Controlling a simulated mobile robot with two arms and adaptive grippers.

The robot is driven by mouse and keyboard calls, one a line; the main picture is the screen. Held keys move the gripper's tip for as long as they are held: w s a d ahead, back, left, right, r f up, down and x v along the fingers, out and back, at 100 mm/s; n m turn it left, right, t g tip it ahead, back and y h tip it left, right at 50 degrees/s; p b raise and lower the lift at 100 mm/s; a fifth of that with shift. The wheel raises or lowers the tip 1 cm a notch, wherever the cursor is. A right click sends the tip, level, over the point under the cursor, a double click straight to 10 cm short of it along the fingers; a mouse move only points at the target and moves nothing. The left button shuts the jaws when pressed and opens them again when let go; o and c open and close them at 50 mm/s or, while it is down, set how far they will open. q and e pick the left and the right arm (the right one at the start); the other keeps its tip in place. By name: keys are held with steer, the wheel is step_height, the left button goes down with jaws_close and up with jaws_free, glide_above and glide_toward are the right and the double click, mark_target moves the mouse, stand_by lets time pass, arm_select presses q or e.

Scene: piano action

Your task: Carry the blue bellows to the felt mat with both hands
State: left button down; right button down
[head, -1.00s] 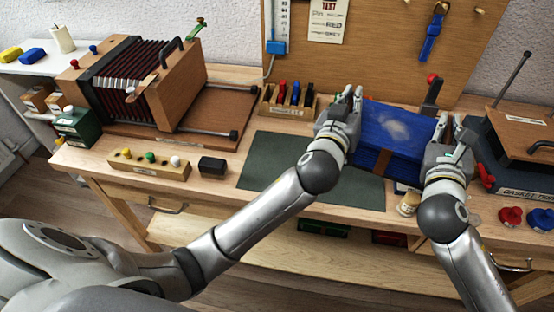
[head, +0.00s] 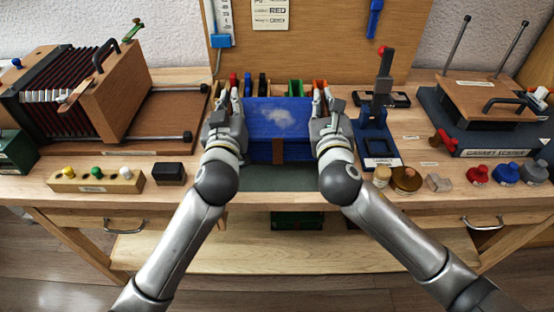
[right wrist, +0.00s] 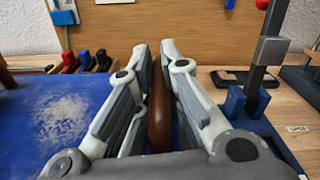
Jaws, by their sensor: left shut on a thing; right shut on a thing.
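The blue bellows (head: 280,116), with a pale worn patch on top and a brown strap in front, is held level between my two grippers. My left gripper (head: 233,104) is shut on its left end. My right gripper (head: 323,104) is shut on its right end; in the right wrist view its fingers (right wrist: 158,85) close around a brown handle (right wrist: 159,118), with the blue bellows (right wrist: 60,120) to the left. The dark green felt mat (head: 272,180) shows below the bellows' front edge; the rest is hidden. I cannot tell the gap between bellows and mat.
A wooden accordion-like box (head: 115,95) stands at the left. A small wooden block with coloured knobs (head: 95,184) and a black box (head: 169,173) lie front left. A blue stand (head: 377,142) stands close right of my right gripper. A rack with coloured tools is behind.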

stand_by(0.4)
